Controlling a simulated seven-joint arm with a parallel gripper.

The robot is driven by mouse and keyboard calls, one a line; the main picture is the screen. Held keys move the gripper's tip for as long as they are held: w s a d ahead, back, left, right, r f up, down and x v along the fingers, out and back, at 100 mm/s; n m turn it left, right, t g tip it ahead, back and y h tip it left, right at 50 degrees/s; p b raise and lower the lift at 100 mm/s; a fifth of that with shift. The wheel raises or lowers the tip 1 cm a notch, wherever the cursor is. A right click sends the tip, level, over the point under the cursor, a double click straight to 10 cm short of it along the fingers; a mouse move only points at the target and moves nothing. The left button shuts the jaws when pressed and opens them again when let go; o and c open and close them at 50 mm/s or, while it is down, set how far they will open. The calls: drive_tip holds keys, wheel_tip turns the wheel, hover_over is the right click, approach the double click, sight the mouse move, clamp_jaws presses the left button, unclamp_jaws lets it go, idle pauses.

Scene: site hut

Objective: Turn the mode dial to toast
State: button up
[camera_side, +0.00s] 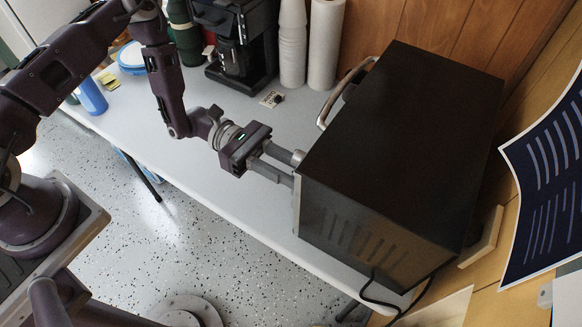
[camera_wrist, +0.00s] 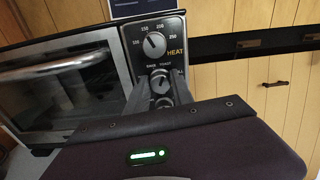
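The toaster oven (camera_side: 400,150) stands on the table, its front facing my gripper (camera_side: 297,168). In the wrist view its control panel (camera_wrist: 135,45) carries the upper HEAT dial (camera_wrist: 154,44). Below that is the mode dial (camera_wrist: 160,83), with small BAKE and TOAST labels above it. Its pointer setting is too small to tell surely. My gripper (camera_wrist: 161,78) has its fingers apart, one on each side of the mode dial, with slight gaps showing. A third knob (camera_wrist: 164,103) shows partly between the fingers, lower down. In the side view the dials are hidden.
The oven door handle (camera_side: 345,90) sticks out beside my gripper; it also shows in the wrist view (camera_wrist: 45,66). The table (camera_side: 200,150) is clear under my arm.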

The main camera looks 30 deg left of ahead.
drive_tip(key=a, duration=0.7)
drive_tip(key=shift+a, duration=0.1)
